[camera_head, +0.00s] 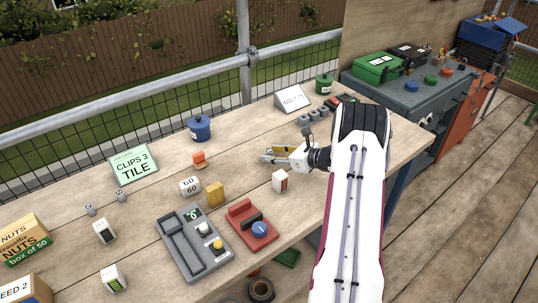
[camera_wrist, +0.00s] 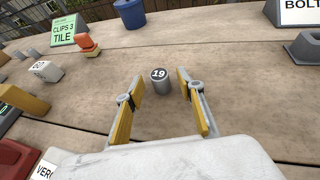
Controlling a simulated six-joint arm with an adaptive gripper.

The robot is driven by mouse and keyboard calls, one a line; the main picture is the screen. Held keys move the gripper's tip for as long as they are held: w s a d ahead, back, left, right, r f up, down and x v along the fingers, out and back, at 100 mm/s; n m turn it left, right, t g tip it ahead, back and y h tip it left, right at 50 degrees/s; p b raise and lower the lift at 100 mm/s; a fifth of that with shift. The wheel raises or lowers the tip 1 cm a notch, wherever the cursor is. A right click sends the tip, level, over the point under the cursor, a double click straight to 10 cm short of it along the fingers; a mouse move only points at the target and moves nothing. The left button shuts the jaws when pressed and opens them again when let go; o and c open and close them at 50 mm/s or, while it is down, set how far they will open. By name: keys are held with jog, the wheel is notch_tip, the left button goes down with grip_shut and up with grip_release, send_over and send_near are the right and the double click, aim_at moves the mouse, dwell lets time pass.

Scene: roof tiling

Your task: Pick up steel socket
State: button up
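The steel socket (camera_wrist: 160,82) is a small grey cylinder with a dark top marked 19. It stands upright on the wooden table, ahead of and between my fingertips in the wrist view, with a gap to each finger. My gripper (camera_wrist: 159,80) is open, its two yellow-padded fingers spread on either side. In the head view my gripper (camera_head: 266,154) is low over the middle of the table; I cannot make out the socket there clearly.
A blue pot (camera_head: 199,129) and an orange block (camera_head: 199,159) stand left of my gripper. A white box (camera_head: 280,181) is close in front. Table around the socket is clear.

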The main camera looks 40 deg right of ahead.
jog(key=shift+x, duration=1.05)
grip_shut()
